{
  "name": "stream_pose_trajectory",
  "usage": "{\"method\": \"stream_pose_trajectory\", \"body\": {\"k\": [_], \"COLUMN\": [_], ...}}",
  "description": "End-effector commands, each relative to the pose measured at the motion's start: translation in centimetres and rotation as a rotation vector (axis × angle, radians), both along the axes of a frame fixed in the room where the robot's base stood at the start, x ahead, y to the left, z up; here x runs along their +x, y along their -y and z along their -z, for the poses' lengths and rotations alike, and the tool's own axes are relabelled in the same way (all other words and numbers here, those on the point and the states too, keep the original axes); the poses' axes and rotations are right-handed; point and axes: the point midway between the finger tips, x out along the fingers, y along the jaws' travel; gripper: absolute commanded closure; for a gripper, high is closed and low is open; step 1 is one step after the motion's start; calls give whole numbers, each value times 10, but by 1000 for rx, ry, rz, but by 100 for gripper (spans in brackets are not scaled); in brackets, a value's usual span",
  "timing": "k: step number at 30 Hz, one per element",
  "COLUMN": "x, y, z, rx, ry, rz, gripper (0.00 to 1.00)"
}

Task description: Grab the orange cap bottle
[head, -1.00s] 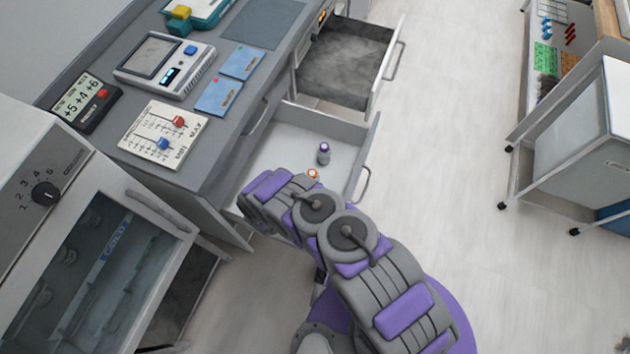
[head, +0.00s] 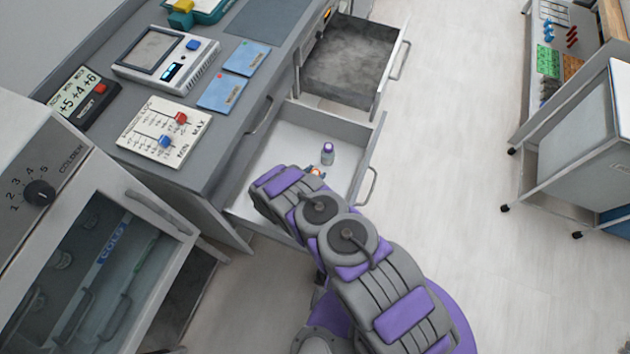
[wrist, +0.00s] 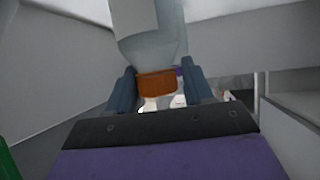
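The orange cap bottle shows in the wrist view, with its orange cap (wrist: 157,85) and pale translucent body (wrist: 150,45). The cap lies between the two blue-grey fingers of my gripper (wrist: 160,90). The fingers are spread, with a thin gap at the right of the cap; contact on the left is unclear. In the head view only a bit of the orange cap (head: 317,171) shows past my arm, inside the open white drawer (head: 290,150). My arm hides my gripper there.
A purple-capped bottle (head: 327,153) stands close behind in the same drawer. A second open drawer (head: 350,60) with a dark grey inside is farther back. The counter (head: 225,130) carries devices and blue packets. A glass-door cabinet (head: 95,260) stands at left.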

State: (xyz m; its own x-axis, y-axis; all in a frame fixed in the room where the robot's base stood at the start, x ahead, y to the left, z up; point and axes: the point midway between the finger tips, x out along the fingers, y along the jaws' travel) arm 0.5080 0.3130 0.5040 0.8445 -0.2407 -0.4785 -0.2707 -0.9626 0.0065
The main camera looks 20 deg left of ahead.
Motion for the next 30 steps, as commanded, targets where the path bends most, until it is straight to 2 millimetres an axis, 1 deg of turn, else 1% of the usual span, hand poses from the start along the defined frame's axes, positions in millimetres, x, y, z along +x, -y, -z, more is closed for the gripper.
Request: {"method": "stream_pose_trajectory", "body": {"k": [1,2,8,15,24,30], "x": [0,0,0,0,0,0], "y": [0,1,4,1,1,3], "z": [0,0,-2,-1,-1,-4], "rx": [0,2,8,2,2,6], "ry": [0,-1,0,1,1,1], "rz": [0,0,2,0,0,1], "gripper": [54,57,76,99,100,100]}}
